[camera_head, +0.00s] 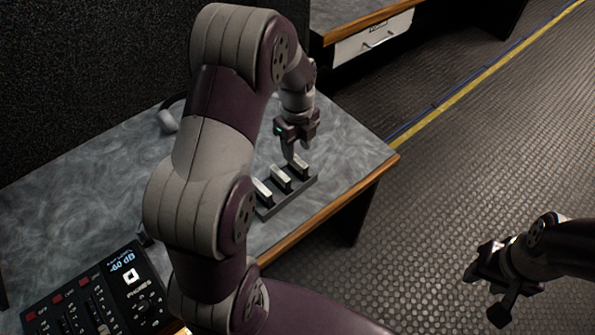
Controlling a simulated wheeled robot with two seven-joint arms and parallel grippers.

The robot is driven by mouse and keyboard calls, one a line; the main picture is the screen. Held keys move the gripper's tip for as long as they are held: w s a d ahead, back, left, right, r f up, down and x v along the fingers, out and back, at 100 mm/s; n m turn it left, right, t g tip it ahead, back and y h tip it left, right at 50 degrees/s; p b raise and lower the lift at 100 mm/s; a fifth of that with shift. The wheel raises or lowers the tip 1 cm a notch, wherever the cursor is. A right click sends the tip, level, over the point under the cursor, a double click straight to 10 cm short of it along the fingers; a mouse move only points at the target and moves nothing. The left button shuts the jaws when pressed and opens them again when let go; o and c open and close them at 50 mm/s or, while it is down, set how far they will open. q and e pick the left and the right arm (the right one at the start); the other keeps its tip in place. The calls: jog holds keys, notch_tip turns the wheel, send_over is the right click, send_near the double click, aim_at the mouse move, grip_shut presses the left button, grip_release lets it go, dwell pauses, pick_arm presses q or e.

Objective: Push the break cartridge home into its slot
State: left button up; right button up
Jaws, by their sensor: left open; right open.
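A dark rack (291,202) with slots stands on the grey desk near its wooden front edge. Three pale-topped cartridges stand in it: a left one (263,189), a middle one (281,178) and a far right one (300,169). I cannot tell which is the break cartridge or how deep each one sits. My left gripper (290,153) points down at the far end of the rack, its fingertips close to the far right cartridge; whether they touch it I cannot tell. It is open. My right gripper (485,294) is open and empty, over the floor at right.
An audio mixer (100,295) with a lit display lies at the desk's lower left. A headset-like band (167,118) lies at the back. My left arm hides much of the desk (345,140).

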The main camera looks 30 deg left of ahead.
aim_at(298, 160)
pick_arm(q)
jog(key=f, duration=0.7)
jog(key=shift+w+f+b, duration=0.2)
jog(key=shift+f+b, duration=0.05)
jog(key=shift+b, duration=0.05)
jog(key=shift+r, duration=0.1)
grip_shut()
